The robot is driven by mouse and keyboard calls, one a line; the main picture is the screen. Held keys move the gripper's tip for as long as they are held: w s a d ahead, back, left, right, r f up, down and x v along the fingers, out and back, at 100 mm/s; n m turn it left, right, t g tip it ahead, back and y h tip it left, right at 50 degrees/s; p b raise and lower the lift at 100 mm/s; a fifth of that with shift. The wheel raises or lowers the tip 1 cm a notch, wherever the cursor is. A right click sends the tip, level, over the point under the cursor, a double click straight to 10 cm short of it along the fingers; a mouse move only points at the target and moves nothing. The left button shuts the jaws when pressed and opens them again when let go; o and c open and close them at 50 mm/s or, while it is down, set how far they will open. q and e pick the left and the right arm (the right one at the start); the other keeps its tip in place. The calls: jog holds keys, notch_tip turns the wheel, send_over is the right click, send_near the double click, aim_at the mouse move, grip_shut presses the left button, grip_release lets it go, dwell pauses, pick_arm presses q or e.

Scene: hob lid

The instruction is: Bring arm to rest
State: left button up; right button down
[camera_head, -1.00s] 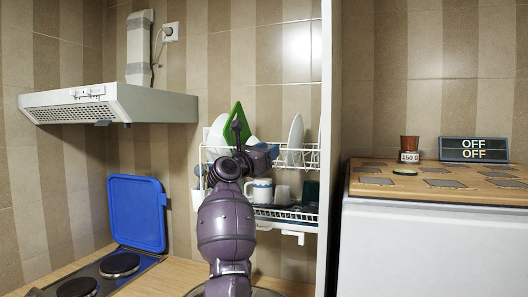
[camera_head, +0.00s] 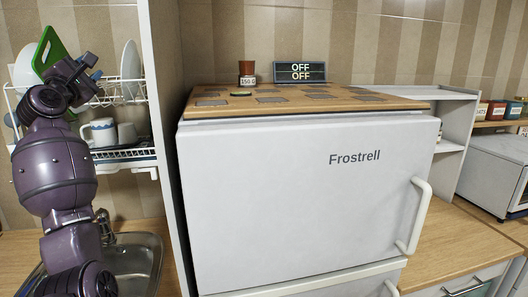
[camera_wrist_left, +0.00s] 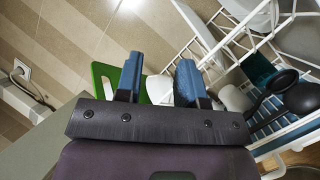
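My left arm rises at the left of the head view, in front of the dish rack (camera_head: 125,153). Its gripper (camera_head: 92,72) is raised near the green board in the rack. In the left wrist view the gripper's two blue fingers (camera_wrist_left: 160,78) stand apart with nothing held between them. The green board (camera_wrist_left: 104,72) and white dishes (camera_wrist_left: 160,90) show behind the fingers. My right arm and gripper are not in view. The hob and its blue lid are out of view now.
A sink (camera_head: 135,262) lies below the rack. Counter (camera_head: 450,245) and microwave (camera_head: 495,172) are at the right.

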pick_arm(q)
jog(key=s+d+f+m+g+y+b, duration=0.15)
jog(key=d+f+m, duration=0.25)
jog(key=f+m, duration=0.65)
jog(key=s+d+f+m+p, duration=0.1)
jog(key=s+d+f+m, duration=0.2)
jog(key=f+m, duration=0.7)
jog(key=s+d+f+m+g, duration=0.1)
jog(key=s+f, duration=0.5)
jog(key=f, duration=0.6)
jog(key=s+d+f+m+g+h+b, duration=0.1)
jog(key=s+d+f+g, duration=0.1)
jog(key=s+f, duration=0.5)
jog(key=s+d+f+m+g+b, duration=0.1)
jog(key=s+d+f, duration=0.3)
jog(key=f, duration=1.3)
jog(key=shift+s+d+f+m+g, duration=0.1)
jog(key=shift+s+m+g, duration=0.25)
jog(key=shift+s, duration=0.55)
jog(key=shift+s+f+m+g, duration=0.1)
jog(key=shift+s+g, duration=0.4)
jog(key=shift+s, duration=0.35)
jog(key=s+f+g, duration=0.3)
jog(key=s+f, duration=0.9)
jog(key=s, duration=0.4)
jog(key=shift+n+g, duration=0.4)
